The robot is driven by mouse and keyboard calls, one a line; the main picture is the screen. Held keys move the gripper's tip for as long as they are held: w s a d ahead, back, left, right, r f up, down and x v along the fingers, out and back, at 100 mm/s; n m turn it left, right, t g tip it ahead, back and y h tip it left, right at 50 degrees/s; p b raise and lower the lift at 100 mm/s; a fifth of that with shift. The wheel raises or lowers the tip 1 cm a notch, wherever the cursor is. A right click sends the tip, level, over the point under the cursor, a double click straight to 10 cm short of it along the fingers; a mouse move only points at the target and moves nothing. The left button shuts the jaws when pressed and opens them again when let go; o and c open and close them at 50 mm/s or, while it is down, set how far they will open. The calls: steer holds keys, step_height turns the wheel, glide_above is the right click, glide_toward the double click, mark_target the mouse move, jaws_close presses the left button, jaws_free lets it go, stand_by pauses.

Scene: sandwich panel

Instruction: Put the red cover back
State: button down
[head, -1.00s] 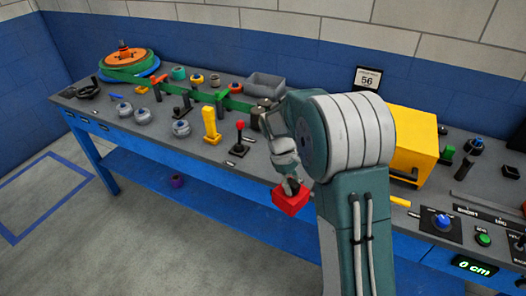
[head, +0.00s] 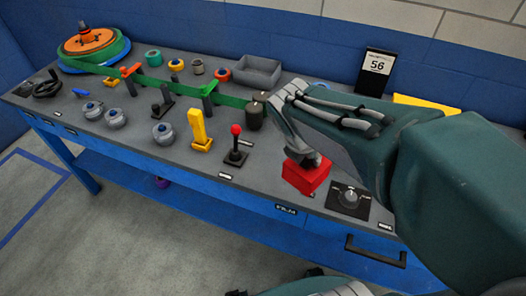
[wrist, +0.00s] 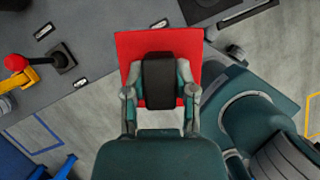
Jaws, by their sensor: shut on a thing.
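The red cover (head: 307,174) is a red block-like piece held in my gripper (head: 312,160) near the front edge of the bench. In the wrist view the cover (wrist: 130,62) shows as a red square behind the fingers of my gripper (wrist: 159,85), which are shut on it. The cover appears just above the bench front, between the red-knobbed lever (head: 236,140) and a black dial plate (head: 348,198). Whether it touches the bench cannot be told. My arm hides part of the bench to the right.
A yellow lever (head: 200,130) and several grey round weights stand to the left. A green belt (head: 180,88) runs from an orange wheel (head: 90,42) to a dark cylinder (head: 254,116).

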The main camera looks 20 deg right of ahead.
steer(key=shift+w+a+f, duration=0.3)
steer(key=shift+w+a, duration=0.2)
steer(key=shift+w+a+f, duration=0.25)
steer(key=shift+w+a, duration=0.2)
steer(key=w+a+f, duration=0.1)
steer(key=w+f, duration=0.2)
steer(key=f, duration=0.1)
steer(key=w+a+f, duration=0.1)
steer(key=w+f, duration=0.3)
steer(key=w+a+f, duration=0.1)
steer(key=w+f, duration=0.2)
steer(key=f, duration=0.1)
steer(key=shift+w, duration=0.4)
steer(key=shift+a, duration=0.2)
steer(key=shift+a, duration=0.1)
steer(key=shift+c, duration=2)
jaws_free()
